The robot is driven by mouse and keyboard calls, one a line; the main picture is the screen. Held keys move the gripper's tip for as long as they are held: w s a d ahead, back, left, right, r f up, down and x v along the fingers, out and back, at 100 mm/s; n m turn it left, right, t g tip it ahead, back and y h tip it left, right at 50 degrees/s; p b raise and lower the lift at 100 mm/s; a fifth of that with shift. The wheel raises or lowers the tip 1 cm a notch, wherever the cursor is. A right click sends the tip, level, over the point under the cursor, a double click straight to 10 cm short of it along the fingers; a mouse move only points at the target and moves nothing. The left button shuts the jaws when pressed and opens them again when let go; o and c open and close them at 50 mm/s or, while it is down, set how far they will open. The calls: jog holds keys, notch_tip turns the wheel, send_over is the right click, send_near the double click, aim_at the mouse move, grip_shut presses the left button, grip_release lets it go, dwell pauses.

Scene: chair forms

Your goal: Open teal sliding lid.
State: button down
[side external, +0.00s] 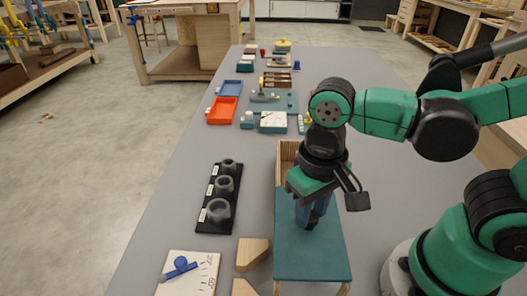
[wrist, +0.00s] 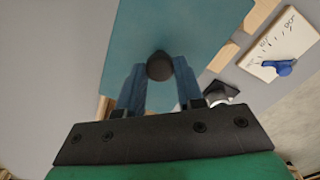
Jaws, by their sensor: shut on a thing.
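The teal sliding lid (side external: 312,258) lies flat on a long wooden box (side external: 287,154) in the side view. The box's far end is uncovered and shows bare wood walls, so the lid is partly slid toward the near end. The lid fills the upper middle of the wrist view (wrist: 185,22). My gripper (side external: 311,222) points down over the lid, its blue fingers shut on a dark round knob (wrist: 160,66).
Left of the box are a black holder with grey rings (side external: 222,195), a dial board with a blue pointer (side external: 188,272) and wooden blocks (side external: 252,252). An orange tray (side external: 222,110) and a blue tray (side external: 229,88) lie farther back. The grey table between box and ring holder is clear.

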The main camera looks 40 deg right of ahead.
jog(key=c, duration=0.5)
grip_release()
jog(key=shift+c, duration=0.2)
jog(key=shift+r, duration=0.15)
jog(key=shift+r, duration=2.7)
jog(key=w+d+t, duration=0.2)
jog(key=w+d+f+t, duration=0.1)
jog(key=w+d, duration=0.1)
jog(key=shift+w+d+f+n+t+y, duration=0.1)
jog(key=shift+w+f+n+t+y, duration=0.1)
jog(key=shift+w+n+t+y, duration=0.15)
jog(key=w+d+t, duration=0.2)
jog(key=d, duration=0.1)
jog(key=d+n+t, duration=0.1)
jog(key=shift+w+d+r+t, duration=0.15)
jog(key=shift+w+t, duration=0.1)
jog(key=shift+w, duration=0.15)
